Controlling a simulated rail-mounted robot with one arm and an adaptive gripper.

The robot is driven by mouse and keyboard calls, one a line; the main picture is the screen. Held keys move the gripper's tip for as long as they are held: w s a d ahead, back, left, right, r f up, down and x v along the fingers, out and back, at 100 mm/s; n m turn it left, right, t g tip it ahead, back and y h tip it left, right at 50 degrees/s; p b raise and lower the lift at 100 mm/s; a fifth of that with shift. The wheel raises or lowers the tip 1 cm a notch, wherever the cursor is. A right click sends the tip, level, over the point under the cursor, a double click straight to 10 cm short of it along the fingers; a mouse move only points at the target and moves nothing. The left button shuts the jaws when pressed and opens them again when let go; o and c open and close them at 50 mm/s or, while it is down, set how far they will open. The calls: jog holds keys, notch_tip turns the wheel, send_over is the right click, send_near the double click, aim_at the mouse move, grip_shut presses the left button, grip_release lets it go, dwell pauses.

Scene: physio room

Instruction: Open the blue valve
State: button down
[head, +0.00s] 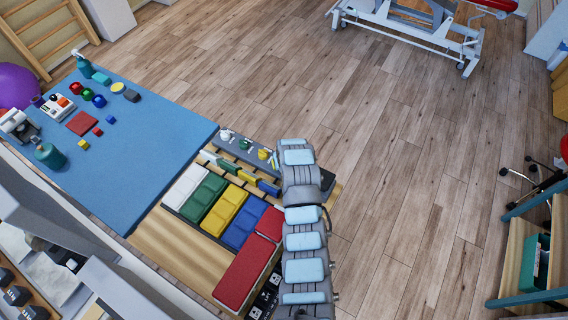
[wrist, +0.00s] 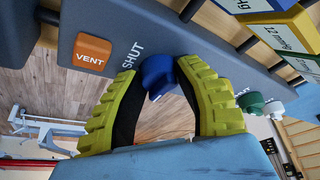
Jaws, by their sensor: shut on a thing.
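The blue valve (wrist: 158,76) shows in the wrist view as a blue knob on a dark grey panel (wrist: 130,22), beside the word SHUT. My gripper (wrist: 160,73) has its two yellow-green ribbed fingers on either side of the knob and is shut on it. The fingers hide part of the knob, and how far it is turned is hard to tell. In the head view, my arm covers the right part of the grey panel (head: 235,151), and the blue valve and my gripper are hidden there.
A green knob (wrist: 252,103) and a white knob (wrist: 273,109) sit farther along the panel. An orange VENT label (wrist: 92,53) is left of the blue valve.

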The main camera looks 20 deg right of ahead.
jog(key=shift+f, duration=0.1)
jog(key=c, duration=0.6)
grip_release()
jog(key=shift+r, duration=0.2)
jog(key=shift+s+r, duration=0.1)
jog(key=shift+r, duration=0.15)
jog(key=v, duration=1.1)
jog(key=shift+r, duration=0.1)
